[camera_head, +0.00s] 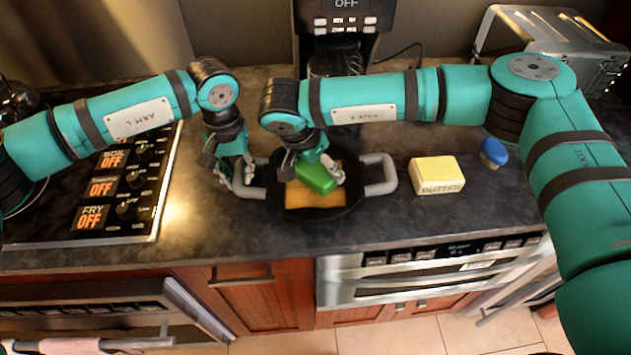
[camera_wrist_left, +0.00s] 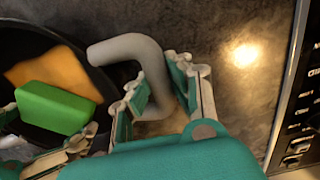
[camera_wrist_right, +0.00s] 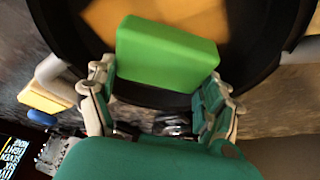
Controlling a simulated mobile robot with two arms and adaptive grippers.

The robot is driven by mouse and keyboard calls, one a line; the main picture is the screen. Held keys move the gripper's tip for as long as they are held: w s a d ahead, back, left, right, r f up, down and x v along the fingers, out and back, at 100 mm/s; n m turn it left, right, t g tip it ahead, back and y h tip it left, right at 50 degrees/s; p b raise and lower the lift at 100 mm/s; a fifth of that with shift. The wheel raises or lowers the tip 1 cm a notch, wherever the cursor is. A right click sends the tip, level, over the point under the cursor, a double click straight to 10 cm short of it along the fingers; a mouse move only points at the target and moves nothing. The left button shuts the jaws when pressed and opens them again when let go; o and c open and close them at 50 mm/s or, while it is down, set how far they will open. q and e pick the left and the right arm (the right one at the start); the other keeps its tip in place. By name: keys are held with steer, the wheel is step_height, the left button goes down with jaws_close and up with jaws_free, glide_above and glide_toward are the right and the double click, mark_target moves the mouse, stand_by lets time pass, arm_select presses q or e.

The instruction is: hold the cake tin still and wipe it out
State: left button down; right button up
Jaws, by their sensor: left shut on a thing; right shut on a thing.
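The black cake tin (camera_head: 350,208) sits on the dark counter with a grey handle on each side. An orange-yellow patch (camera_head: 313,199) covers part of its inside floor. My left gripper (camera_head: 241,180) is shut on the tin's left handle (camera_wrist_left: 128,46), which passes between its fingers in the left wrist view. My right gripper (camera_head: 316,178) points down into the tin and is shut on a green block (camera_head: 317,177), like a sponge. The block also shows between the fingers in the right wrist view (camera_wrist_right: 166,54). It hides part of the patch; whether it touches the floor, I cannot tell.
A yellow butter box (camera_head: 437,175) and a blue-topped item (camera_head: 494,152) stand right of the tin. A cooktop panel with knobs (camera_head: 120,185) lies to the left. A coffee machine (camera_head: 345,30) stands behind, a metal toaster (camera_head: 550,40) at back right. The counter's front edge is close.

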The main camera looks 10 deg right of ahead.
mark_target(328, 177)
steer(key=shift+w+a, duration=0.1)
steer(key=shift+a, duration=1.2)
steer(key=shift+s+d, duration=0.2)
steer(key=shift+d, duration=2.25)
steer(key=shift+a, duration=0.1)
steer(key=shift+r, duration=0.35)
steer(key=shift+s+a, duration=0.2)
steer(key=shift+s, duration=1.15)
steer(key=shift+f, duration=0.35)
